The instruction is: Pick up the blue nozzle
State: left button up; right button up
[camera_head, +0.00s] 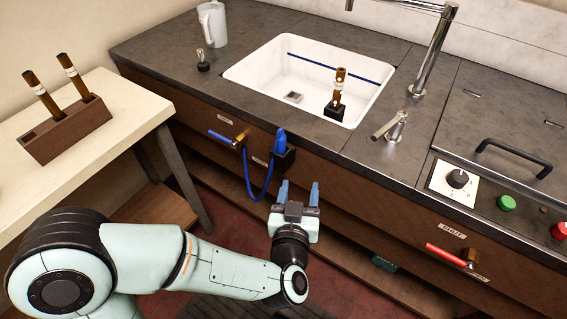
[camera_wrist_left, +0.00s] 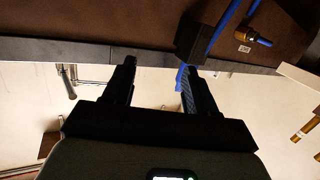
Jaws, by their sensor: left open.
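The blue nozzle (camera_head: 280,139) sits upright in a small dark holder (camera_head: 283,160) on the front of the counter. A blue hose (camera_head: 250,180) hangs in a loop from it to a brass valve. My left gripper (camera_head: 298,192) is open and empty, in front of the cabinet, below and slightly right of the nozzle in the head view. In the left wrist view, the gripper (camera_wrist_left: 158,70) has its fingers spread. A bit of the blue nozzle (camera_wrist_left: 181,76) shows by the right finger, partly hidden, below the dark holder (camera_wrist_left: 196,40). My right gripper is not in view.
The white sink (camera_head: 250,72) holds a brass tube in a black block (camera_head: 334,111). A chrome faucet (camera_head: 432,55) and control panel stand right. A side table (camera_head: 125,120) with a wooden tube rack (camera_head: 70,130) is left. A red-handled valve (camera_head: 445,253) juts from the cabinet front.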

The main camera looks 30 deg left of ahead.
pick_arm(q)
jog(key=s+a+r+n+y+b, duration=0.1)
jog(key=s+a+r+y+b, duration=0.1)
jog(key=s+r+y+b, duration=0.15)
pick_arm(e)
notch_tip(320, 180, down, 5)
jog(key=d+p, duration=0.1)
jog(key=d, duration=0.1)
jog(key=w+a+r+t+p, duration=0.1)
jog(key=w+a+r+p, duration=0.15)
jog(key=r+p, duration=0.35)
pick_arm(q)
jog(key=p, duration=0.3)
send_near(281, 146)
jog(key=shift+b+x, duration=0.95)
jog(key=shift+x, duration=3.55)
grip_shut()
pick_arm(e)
jog(key=shift+n+g+y, duration=0.4)
jog(key=shift+n+g, duration=0.1)
jog(key=shift+g, duration=0.1)
jog(key=s+r, duration=0.1)
jog(key=s+a+r, duration=0.1)
jog(key=s+r, duration=0.1)
jog(key=shift+s+a+r, duration=0.3)
jog(key=shift+a+r, duration=0.05)
jog(key=shift+a, duration=0.05)
